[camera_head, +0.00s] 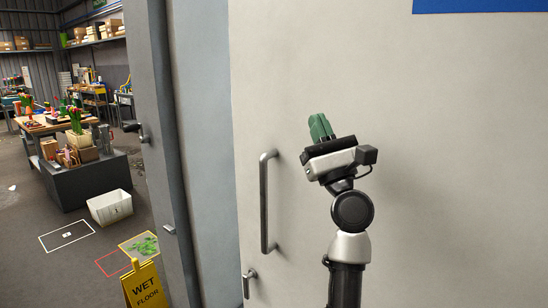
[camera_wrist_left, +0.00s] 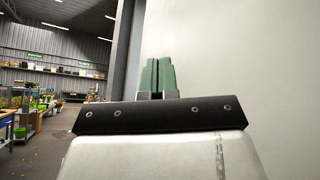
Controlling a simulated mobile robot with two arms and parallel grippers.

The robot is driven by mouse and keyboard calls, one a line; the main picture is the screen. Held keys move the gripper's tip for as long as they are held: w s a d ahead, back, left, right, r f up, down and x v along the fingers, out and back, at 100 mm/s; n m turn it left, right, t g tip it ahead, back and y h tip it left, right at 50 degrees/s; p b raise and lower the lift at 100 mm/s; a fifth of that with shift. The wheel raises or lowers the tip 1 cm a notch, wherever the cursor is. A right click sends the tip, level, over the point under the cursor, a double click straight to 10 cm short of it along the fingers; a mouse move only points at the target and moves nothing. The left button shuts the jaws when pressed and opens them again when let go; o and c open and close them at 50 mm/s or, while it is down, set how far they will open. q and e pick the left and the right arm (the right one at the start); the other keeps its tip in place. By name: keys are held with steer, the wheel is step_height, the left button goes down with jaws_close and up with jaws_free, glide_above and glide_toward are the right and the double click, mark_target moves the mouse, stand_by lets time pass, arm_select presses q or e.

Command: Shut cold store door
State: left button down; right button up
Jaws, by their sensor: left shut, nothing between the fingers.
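The cold store door seems to be the large cream panel (camera_head: 450,180) that fills the right of the head view. It carries a long vertical grey bar handle (camera_head: 264,205) and a small latch lever (camera_head: 248,280) below it. I cannot tell how far open it stands. My left gripper (camera_head: 320,127) is up in front of the panel, right of the bar handle and above its top end. Its green fingers are shut together and empty, clear of the handle. They also show in the left wrist view (camera_wrist_left: 157,76), beside the pale panel. My right gripper is not in view.
A dark grey upright (camera_head: 155,110) stands left of the panel. Beyond it, a yellow wet-floor sign (camera_head: 147,287), a white crate (camera_head: 110,207) and a workbench (camera_head: 85,180) with tulips stand in the workshop. A blue sign (camera_head: 480,5) is high on the cream panel.

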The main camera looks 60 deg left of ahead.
arm_select(q)
steer(key=s+a+n+g+h, duration=0.3)
steer(key=a+n+g+h, duration=0.15)
steer(key=n+g, duration=0.4)
steer(key=n+t+h+p, duration=0.5)
steer(key=n+t+h, duration=0.4)
steer(key=n+h, duration=0.55)
glide_toward(274, 157)
step_height(274, 157, down, 6)
steer(key=a+m+h, duration=0.1)
steer(key=a, duration=0.2)
steer(key=shift+a+r, duration=0.2)
steer(key=shift+a, duration=0.15)
steer(key=shift+w+d, duration=0.1)
steer(key=shift+w, duration=0.05)
